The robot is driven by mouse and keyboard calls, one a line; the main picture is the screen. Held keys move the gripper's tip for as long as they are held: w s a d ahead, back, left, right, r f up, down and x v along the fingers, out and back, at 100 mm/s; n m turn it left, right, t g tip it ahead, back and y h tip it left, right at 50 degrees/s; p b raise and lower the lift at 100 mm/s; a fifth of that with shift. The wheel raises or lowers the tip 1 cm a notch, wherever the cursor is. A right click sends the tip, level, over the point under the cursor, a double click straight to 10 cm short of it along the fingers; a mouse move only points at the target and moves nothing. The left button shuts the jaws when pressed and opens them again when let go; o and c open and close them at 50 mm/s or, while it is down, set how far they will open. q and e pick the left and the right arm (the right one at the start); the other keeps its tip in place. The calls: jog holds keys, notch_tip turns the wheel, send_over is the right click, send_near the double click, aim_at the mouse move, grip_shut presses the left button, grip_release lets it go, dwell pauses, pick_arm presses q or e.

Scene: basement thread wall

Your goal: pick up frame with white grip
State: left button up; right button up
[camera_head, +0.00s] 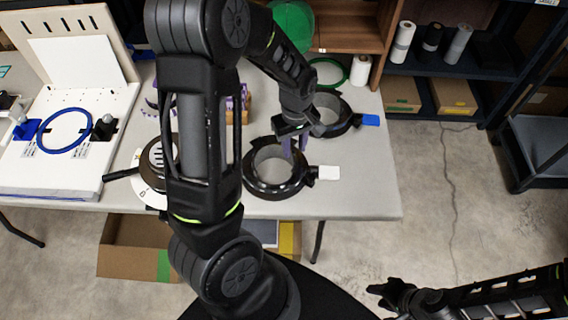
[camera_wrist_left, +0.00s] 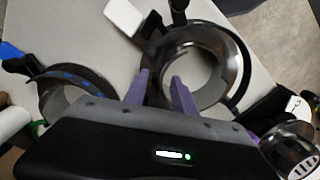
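The frame with the white grip (camera_head: 262,187) is a dark round ring lying on the table, its white grip (camera_head: 329,172) pointing right. In the left wrist view the ring (camera_wrist_left: 205,35) fills the upper middle, with the white grip (camera_wrist_left: 123,17) at its upper left. My left gripper (camera_head: 293,143) is above the ring's far side. Its purple fingers (camera_wrist_left: 163,88) are apart, close to the ring's rim. I cannot tell whether they touch it. My right gripper (camera_head: 385,289) is low at the right, away from the table; its finger opening is unclear.
A similar ring with a blue grip (camera_head: 370,120) lies just behind. A white board with a blue hoop (camera_head: 64,131) stands at the left. A round white dial-like thing (camera_head: 150,160) is partly hidden by my arm. Shelves (camera_head: 450,65) with rolls and boxes stand behind. The table's right front is clear.

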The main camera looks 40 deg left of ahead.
aim_at(293, 154)
pick_arm(q)
jog(key=shift+f, duration=1.55)
grip_shut()
jog(key=shift+s, duration=0.1)
dwell(0.4)
